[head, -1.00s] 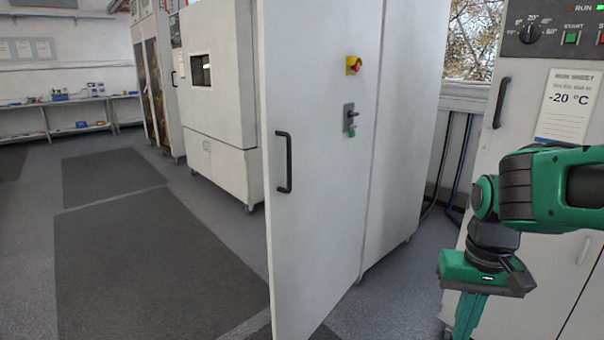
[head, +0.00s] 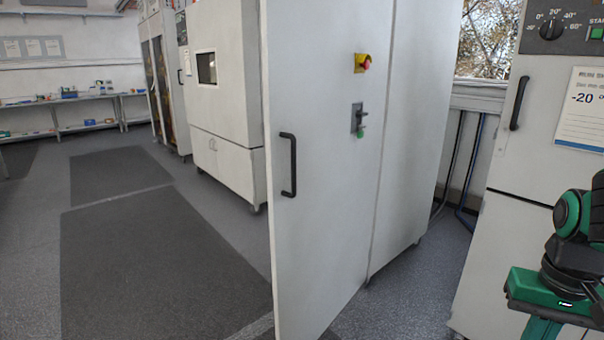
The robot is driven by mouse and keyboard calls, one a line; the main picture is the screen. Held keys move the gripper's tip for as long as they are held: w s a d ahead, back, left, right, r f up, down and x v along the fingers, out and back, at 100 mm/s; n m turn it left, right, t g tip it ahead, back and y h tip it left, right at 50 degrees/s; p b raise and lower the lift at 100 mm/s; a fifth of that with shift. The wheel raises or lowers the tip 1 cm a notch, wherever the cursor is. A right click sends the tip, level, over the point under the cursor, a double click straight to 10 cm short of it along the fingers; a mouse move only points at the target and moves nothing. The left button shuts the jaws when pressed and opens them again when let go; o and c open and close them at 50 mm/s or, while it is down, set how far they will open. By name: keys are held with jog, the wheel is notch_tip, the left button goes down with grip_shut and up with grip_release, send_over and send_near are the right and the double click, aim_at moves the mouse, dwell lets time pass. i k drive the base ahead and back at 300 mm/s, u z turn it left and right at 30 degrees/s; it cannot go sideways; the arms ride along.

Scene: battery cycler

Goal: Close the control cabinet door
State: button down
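The control cabinet (head: 412,150) is a tall white box in the middle of the head view. Its white door (head: 325,225) stands swung out toward me, nearly in line with the cabinet's side wall. The door has a black bar handle (head: 288,165) near its free left edge. A red and yellow emergency stop (head: 363,63) and a small lock with a green part (head: 358,119) sit nearer the seam. My green gripper (head: 541,326) points down at the lower right, apart from the door. Its fingertips are cut off by the frame. The cabinet's inside is hidden behind the door.
A white chamber with a dial and a paper sheet (head: 585,108) stands at the right, close behind my arm. Another white chamber (head: 222,110) stands behind the door at left. Dark mats (head: 150,270) cover open floor at left. Hoses (head: 463,165) hang by the window.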

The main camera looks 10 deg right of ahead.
aim_at(322, 179)
jog(key=i, duration=1)
